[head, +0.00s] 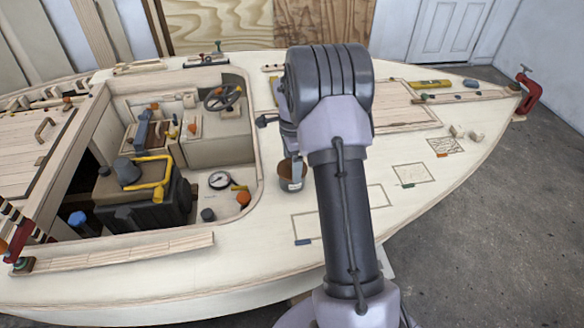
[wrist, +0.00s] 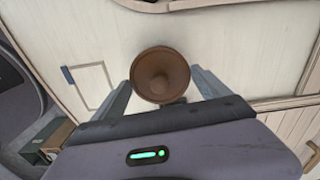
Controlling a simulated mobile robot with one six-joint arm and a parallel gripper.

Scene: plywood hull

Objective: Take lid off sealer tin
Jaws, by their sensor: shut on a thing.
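The sealer tin (head: 291,183) stands on the pale deck in the head view, just left of my forearm, with a grey label band and a brown upper part. In the wrist view a round brown lid (wrist: 162,66) with a central knob faces me. My gripper (wrist: 163,84) is shut on the lid, one finger on each side. In the head view my wrist comes down over the tin and my arm hides part of it. I cannot tell whether the lid touches the tin's rim; the tin's body is hidden under the lid in the wrist view.
A red clamp (head: 527,95) stands at the bow. Bare deck surrounds the tin's front and left.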

